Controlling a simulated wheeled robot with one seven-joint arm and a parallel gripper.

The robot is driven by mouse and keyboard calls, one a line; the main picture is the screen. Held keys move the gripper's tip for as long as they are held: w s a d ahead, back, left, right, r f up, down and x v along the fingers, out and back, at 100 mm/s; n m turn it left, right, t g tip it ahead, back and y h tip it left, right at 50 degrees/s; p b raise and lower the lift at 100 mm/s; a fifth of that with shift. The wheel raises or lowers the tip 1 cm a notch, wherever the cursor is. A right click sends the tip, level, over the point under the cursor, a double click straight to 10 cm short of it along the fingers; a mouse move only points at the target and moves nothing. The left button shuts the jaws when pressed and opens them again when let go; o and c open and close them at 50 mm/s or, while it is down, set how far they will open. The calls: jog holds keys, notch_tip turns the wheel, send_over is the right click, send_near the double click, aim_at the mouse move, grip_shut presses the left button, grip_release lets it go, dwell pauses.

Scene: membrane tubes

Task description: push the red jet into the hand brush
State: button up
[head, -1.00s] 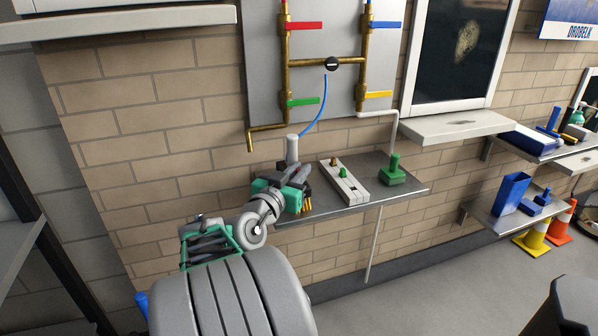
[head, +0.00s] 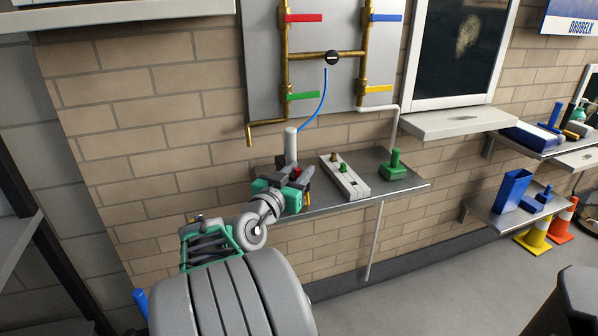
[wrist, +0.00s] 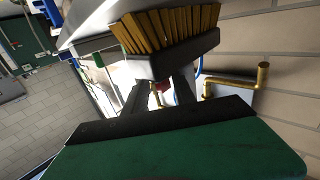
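The hand brush (wrist: 165,62), a grey block with yellow bristles, is close in front of my gripper's fingertips (wrist: 160,88) in the wrist view. Its bristles point away from the gripper, and its back faces the fingers. In the head view, part of its yellow bristles (head: 308,196) shows beside my gripper (head: 297,176), at the shelf's left end. A small red part (wrist: 160,86), likely the red jet, shows between the dark fingers near the brush's back. It also shows as a red spot in the head view (head: 296,172). Whether the fingers grip it, or it touches the brush, is unclear.
The grey shelf (head: 400,178) holds a pale slotted block (head: 350,184) and a green part (head: 394,165) to the right. A white cylinder (head: 291,145) with a blue hose (head: 321,110) stands just behind my gripper. Brass pipes (head: 288,75) are above.

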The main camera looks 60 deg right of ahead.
jog(key=shift+o, duration=0.4)
jog(key=shift+w+a, duration=0.1)
jog(key=shift+a, duration=0.4)
jog(key=a, duration=0.7)
jog(key=shift+d, duration=0.1)
